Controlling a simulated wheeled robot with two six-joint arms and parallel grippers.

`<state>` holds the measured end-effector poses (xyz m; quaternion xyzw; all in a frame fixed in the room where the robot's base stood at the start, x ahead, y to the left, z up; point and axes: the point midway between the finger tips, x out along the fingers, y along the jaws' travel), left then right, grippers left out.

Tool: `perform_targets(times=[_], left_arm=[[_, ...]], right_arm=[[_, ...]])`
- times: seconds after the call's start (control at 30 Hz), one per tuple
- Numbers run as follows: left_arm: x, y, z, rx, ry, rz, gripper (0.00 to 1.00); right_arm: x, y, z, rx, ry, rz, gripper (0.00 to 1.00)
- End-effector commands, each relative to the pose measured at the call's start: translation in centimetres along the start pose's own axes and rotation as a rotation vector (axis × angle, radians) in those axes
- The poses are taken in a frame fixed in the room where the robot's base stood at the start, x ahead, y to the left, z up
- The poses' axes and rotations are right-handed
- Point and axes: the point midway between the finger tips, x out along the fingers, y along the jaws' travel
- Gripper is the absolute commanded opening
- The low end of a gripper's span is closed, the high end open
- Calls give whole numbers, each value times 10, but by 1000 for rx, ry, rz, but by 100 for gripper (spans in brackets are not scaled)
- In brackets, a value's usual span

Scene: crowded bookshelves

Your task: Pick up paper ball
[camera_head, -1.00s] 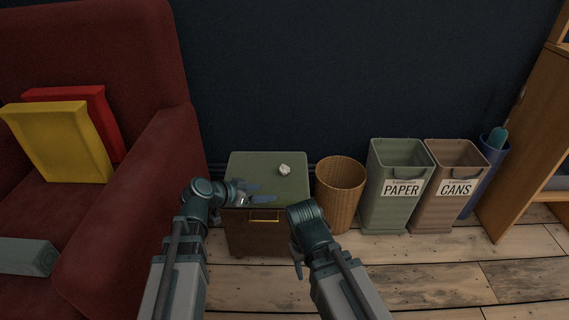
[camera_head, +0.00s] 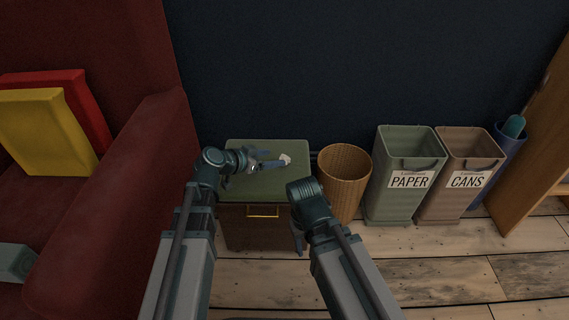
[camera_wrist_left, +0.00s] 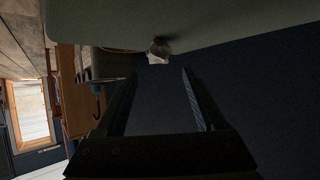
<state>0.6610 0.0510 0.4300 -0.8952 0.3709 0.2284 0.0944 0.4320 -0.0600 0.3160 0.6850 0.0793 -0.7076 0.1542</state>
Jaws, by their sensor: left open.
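The white crumpled paper ball (camera_head: 285,159) lies on the green top of the small cabinet (camera_head: 262,189), toward its back right. My left gripper (camera_head: 276,160) is open over the cabinet top, with its fingertips close to the ball. In the left wrist view the paper ball (camera_wrist_left: 158,51) sits beyond the tips of the two open fingers (camera_wrist_left: 158,75), roughly midway across the gap. I cannot tell whether a finger touches it. My right gripper (camera_head: 298,240) hangs in front of the cabinet, mostly hidden behind its own wrist, so its jaws are unclear.
A wicker basket (camera_head: 343,180) stands right of the cabinet. Beyond it are a green PAPER bin (camera_head: 402,205), a brown CANS bin (camera_head: 453,205) and a blue bin (camera_head: 497,165). A red armchair (camera_head: 125,170) with cushions stands close on the left. The dark wall is behind.

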Motion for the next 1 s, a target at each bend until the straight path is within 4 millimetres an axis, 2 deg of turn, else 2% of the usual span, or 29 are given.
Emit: perform_targets(times=[0.03, 0.2, 0.63, 0.9, 1.0], left_arm=[[15, -1, 3, 2, 0, 2, 72], [38, -1, 2, 1, -1, 1, 72], [51, 0, 0, 1, -1, 1, 72], [89, 1, -3, 2, -2, 2, 72], [97, 1, -5, 0, -3, 0, 72]], right_arm=[[10, -1, -1, 0, 0, 0, 50], [19, -2, -1, 0, 0, 0, 50], [24, -2, -1, 0, 0, 0, 50], [39, -4, -2, 0, 0, 0, 50], [41, -4, -2, 0, 0, 0, 50]])
